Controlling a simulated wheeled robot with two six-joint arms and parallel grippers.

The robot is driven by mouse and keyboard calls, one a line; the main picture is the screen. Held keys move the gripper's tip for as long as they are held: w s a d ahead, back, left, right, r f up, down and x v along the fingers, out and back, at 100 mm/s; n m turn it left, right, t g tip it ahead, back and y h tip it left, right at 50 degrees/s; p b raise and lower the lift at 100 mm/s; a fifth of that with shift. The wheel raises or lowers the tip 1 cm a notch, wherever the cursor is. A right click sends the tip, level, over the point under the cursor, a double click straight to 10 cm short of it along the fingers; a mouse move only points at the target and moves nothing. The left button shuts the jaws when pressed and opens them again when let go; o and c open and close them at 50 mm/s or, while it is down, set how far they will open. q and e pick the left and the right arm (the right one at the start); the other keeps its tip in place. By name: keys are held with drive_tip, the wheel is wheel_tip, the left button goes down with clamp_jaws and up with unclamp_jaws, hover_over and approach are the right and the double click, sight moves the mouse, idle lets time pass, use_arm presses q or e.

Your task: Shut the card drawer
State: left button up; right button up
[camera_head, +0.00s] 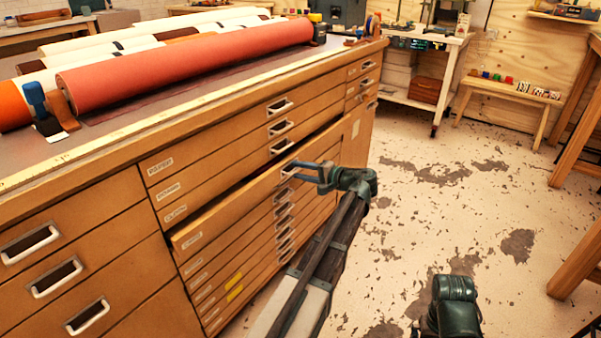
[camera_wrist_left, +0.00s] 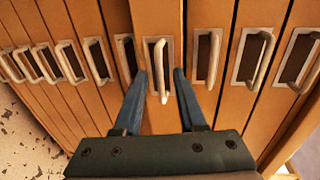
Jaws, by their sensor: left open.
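The card drawer (camera_head: 235,214) is a wide, shallow wooden drawer in the big cabinet. It is pulled out a little, with a dark gap above its front. My left gripper (camera_head: 300,170) is at its handle, in front of the drawer face. In the left wrist view, the open left gripper (camera_wrist_left: 162,88) has one blue finger on each side of the metal handle (camera_wrist_left: 160,65) on the protruding drawer front (camera_wrist_left: 157,15). Whether a finger touches the handle, I cannot tell. My right gripper is not clearly seen.
The cabinet top (camera_head: 110,124) holds a large red roll (camera_head: 190,58) and several paler rolls. More shut drawers with metal handles lie above and below. The stained floor (camera_head: 430,205) right of the cabinet is clear. A low bench (camera_head: 507,92) stands by the far wall.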

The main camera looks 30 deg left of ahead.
use_arm(q)
drive_tip(key=shift+c, duration=0.2)
clamp_jaws()
idle(1.3)
